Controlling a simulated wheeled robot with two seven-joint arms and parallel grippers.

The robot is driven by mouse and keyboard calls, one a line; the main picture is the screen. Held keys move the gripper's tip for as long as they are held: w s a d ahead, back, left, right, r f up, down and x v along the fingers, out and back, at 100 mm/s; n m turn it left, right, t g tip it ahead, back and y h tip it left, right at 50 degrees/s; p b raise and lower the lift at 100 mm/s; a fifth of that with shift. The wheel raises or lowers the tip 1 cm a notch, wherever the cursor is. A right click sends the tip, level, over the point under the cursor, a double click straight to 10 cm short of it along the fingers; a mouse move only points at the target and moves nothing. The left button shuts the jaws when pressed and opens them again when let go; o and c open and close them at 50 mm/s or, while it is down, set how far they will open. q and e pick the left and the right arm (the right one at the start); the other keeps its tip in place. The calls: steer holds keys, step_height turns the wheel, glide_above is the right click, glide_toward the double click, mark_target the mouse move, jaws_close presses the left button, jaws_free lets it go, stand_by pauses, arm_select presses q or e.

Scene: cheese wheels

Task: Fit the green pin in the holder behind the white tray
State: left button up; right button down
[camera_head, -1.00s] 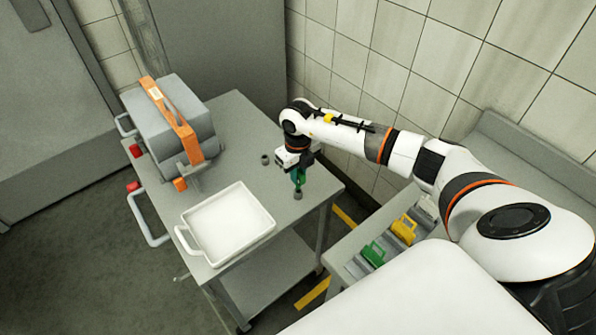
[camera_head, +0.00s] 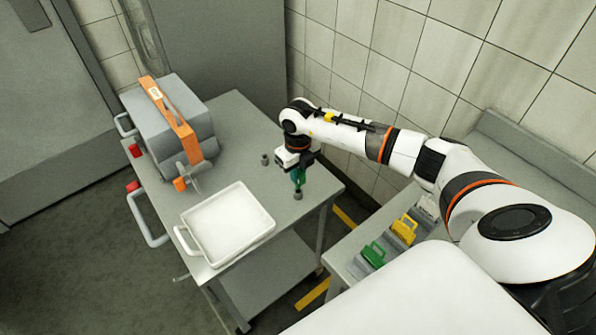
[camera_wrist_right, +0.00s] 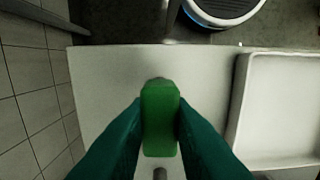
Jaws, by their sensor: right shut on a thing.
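My right gripper (camera_head: 298,172) is shut on the green pin (camera_wrist_right: 160,118), which shows as a green block between its dark green fingers in the right wrist view. In the head view the pin (camera_head: 298,181) is upright over a small dark round holder (camera_head: 298,195) on the grey table, right of the white tray (camera_head: 229,222). The pin and gripper partly cover this holder, so I cannot tell whether the pin is in it or just above it. A second small holder (camera_head: 265,159) stands empty farther back; it also shows in the right wrist view (camera_wrist_right: 160,174). My left gripper is not in view.
A grey machine with an orange band (camera_head: 170,119) stands at the table's left. A side bench holds yellow (camera_head: 404,230) and green (camera_head: 374,254) handled pieces. A tiled wall (camera_head: 400,65) rises behind my right arm. The tabletop around the holders is clear.

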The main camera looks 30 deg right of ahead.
steer(key=shift+f+b, duration=1.65)
steer(key=shift+f, duration=0.4)
steer(key=c, duration=1.2)
jaws_free()
steer(key=shift+r, duration=0.15)
step_height(320, 180, up, 12)
steer(key=shift+f+b, duration=0.1)
steer(key=shift+b, duration=0.75)
